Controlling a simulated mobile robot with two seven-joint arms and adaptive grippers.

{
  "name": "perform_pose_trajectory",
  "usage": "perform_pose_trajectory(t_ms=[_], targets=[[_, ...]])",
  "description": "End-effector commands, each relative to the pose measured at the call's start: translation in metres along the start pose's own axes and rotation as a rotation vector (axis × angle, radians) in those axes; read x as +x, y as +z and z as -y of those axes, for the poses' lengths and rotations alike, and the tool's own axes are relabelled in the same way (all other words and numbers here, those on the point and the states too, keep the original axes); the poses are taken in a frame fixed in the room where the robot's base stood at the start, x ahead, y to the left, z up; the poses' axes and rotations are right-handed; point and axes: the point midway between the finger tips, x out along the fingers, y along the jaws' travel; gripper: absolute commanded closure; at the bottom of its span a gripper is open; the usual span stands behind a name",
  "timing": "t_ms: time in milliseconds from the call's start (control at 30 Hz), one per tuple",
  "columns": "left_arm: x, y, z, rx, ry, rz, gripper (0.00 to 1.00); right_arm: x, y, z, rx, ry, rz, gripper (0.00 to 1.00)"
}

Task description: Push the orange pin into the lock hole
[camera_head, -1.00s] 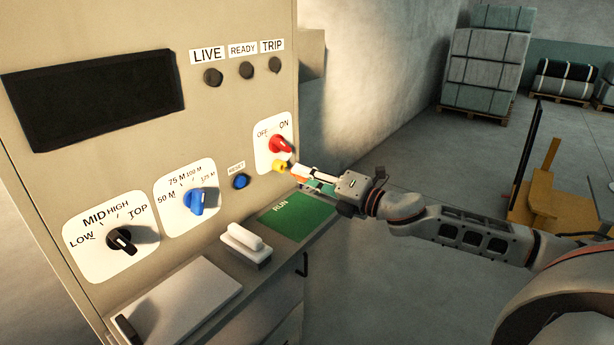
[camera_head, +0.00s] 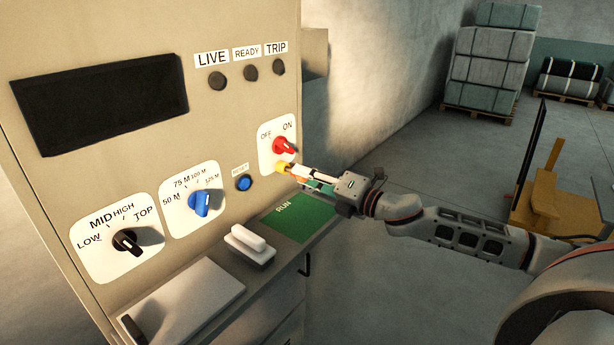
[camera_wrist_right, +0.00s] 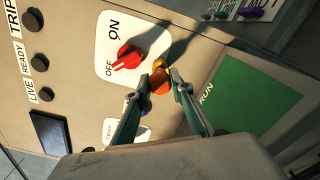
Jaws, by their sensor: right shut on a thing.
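The orange pin (camera_wrist_right: 159,82) is between the fingertips of my right gripper (camera_wrist_right: 165,76) in the right wrist view. In the head view my right gripper (camera_head: 297,173) reaches in from the right to the panel. A yellow part (camera_head: 283,168) sits at the fingertips, just below the red OFF/ON knob (camera_head: 285,146). The yellow part also shows just beyond the orange pin in the wrist view (camera_wrist_right: 159,64). The lock hole is hidden, and I cannot tell how deep the pin sits. My left gripper is not in view.
The control panel (camera_head: 225,105) carries a blue RESET button (camera_head: 243,183) and blue and black dials left of the gripper. A green RUN plate (camera_head: 300,218) and a white handle (camera_head: 250,240) are on the ledge below.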

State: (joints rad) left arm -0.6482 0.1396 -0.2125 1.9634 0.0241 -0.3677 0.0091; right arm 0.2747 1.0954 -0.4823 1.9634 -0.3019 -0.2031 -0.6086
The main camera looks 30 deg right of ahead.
Motion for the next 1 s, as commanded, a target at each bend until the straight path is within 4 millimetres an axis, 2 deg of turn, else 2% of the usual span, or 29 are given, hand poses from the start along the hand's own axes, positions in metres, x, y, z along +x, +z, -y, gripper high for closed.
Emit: perform_pose_trajectory(t_ms=[1000], targets=[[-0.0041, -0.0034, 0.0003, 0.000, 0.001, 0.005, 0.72, 0.0081, 0.0002, -0.0002, 0.000, 0.001, 0.000, 1.00]])
